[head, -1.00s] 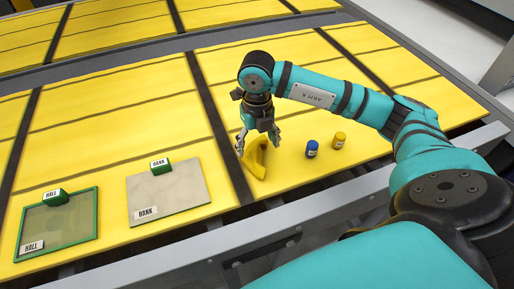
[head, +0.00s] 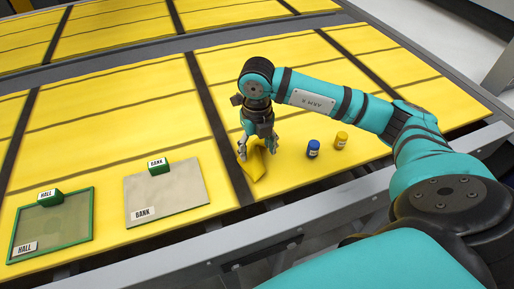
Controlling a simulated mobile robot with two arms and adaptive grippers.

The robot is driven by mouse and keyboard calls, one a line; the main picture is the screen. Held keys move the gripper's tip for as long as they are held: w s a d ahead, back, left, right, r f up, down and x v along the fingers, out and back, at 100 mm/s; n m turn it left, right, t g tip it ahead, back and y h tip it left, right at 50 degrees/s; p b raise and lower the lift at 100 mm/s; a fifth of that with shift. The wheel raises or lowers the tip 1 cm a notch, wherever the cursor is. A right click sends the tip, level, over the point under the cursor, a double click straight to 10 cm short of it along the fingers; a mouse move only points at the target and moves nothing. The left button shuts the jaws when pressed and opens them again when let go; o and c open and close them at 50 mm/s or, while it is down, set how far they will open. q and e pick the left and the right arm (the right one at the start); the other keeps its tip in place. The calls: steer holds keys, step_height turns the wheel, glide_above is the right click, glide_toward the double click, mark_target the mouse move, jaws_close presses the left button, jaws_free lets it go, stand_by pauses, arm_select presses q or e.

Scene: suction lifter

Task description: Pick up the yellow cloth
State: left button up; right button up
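The yellow cloth (head: 255,172) lies crumpled on the yellow table surface, right of a dark seam. My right gripper (head: 257,154) points down over it. Its two fingers are spread, one on the left and one on the right of the cloth's upper part. I cannot tell whether they touch the cloth. The cloth's far side is partly hidden by the gripper. My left gripper is not in view.
A tray labelled BANK (head: 185,199) and a green-rimmed tray labelled HALL (head: 76,236) lie to the left. A grey rail (head: 180,241) runs along the near edge.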

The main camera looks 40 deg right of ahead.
jaws_close()
stand_by(0.6)
step_height(320, 180, up, 12)
steer(key=p, duration=0.7)
steer(key=shift+p, duration=0.35)
